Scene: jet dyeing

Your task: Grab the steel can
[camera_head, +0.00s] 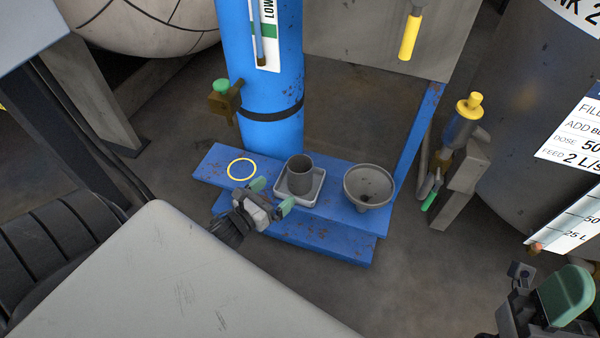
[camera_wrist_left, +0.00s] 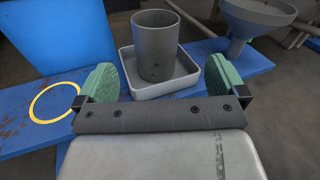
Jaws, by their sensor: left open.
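The steel can (camera_head: 300,174) is a grey, open-topped cylinder standing upright in a shallow square white tray (camera_head: 284,195) on the blue step. My left gripper (camera_head: 272,194) is open, with green finger pads, just in front of the tray at its near left side. In the left wrist view the can (camera_wrist_left: 156,46) stands ahead, beyond and roughly between the two open fingers (camera_wrist_left: 160,84); nothing is between the pads. The tray also shows there (camera_wrist_left: 190,80). My right gripper (camera_head: 545,308) is at the bottom right of the head view, partly cut off by the frame edge.
A grey funnel (camera_head: 369,184) stands on the step right of the can. A yellow ring (camera_head: 241,169) marks the step to the left. A blue column (camera_head: 268,110) with a brass valve (camera_head: 224,98) rises behind. A yellow-topped valve (camera_head: 468,108) and large tank (camera_head: 515,120) stand at right.

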